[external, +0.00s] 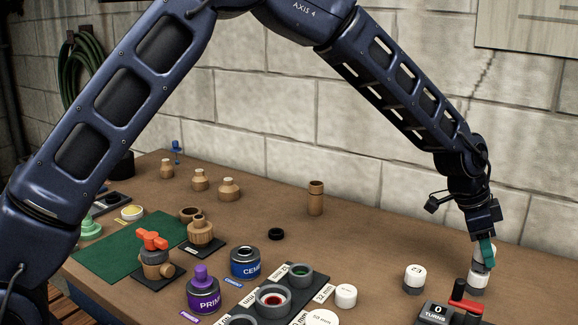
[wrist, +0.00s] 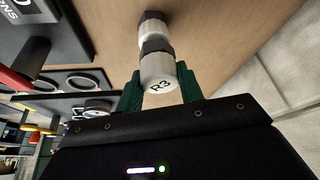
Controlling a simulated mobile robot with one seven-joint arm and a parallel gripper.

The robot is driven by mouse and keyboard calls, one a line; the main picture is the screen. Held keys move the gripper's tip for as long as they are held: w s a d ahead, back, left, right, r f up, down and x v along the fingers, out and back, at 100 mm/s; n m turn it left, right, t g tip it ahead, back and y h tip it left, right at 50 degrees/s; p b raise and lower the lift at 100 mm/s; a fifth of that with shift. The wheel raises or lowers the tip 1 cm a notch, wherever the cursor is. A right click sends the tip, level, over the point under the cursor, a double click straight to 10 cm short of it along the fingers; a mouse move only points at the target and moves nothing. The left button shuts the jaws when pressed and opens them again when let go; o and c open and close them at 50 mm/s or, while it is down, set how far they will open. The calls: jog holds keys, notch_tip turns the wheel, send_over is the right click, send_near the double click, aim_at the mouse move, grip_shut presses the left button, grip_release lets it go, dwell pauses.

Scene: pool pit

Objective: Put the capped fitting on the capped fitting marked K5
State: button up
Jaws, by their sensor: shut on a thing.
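My gripper (external: 486,256) has green fingers and is shut on a white and grey capped fitting. In the wrist view this fitting (wrist: 160,74) shows the mark R3 on its cap, between the fingers (wrist: 160,92). Directly below it in the external view is another white and grey capped fitting (external: 477,281), standing on the bench. It also shows past the held one in the wrist view (wrist: 152,27). The two are nearly in line and look close to touching; I cannot tell whether they touch. No mark is readable on the lower fitting.
A capped fitting marked Z3 (external: 414,279) stands to the left. A turns counter (external: 436,313) with a red-handled lever (external: 465,302) is close in front.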

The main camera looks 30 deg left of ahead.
jog(key=shift+f, duration=0.45)
jog(key=shift+f, duration=0.1)
jog(key=o, duration=1)
